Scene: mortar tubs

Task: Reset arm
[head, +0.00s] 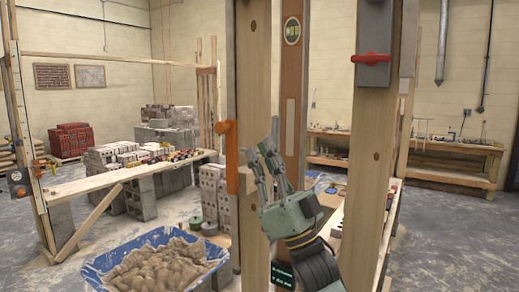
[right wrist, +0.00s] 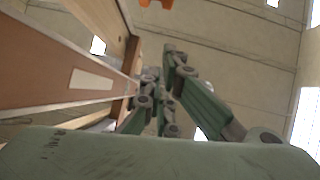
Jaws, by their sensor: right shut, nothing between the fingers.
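My right gripper (head: 259,152) is raised in front of the wooden posts, with its green and grey fingers pointing up. It is shut and empty. Its fingers also show in the right wrist view (right wrist: 165,75), close together. It is just right of an orange handle (head: 231,158) on a wooden post (head: 254,80); I cannot tell whether they touch. My left gripper is in neither view.
A grey plate with a red handle (head: 371,58) is on the right post. A blue tub (head: 95,274) of mortar stands below left. Blocks (head: 215,190) stand beside it. A wooden workbench (head: 450,146) is at the back right. Open floor (head: 440,240) lies at right.

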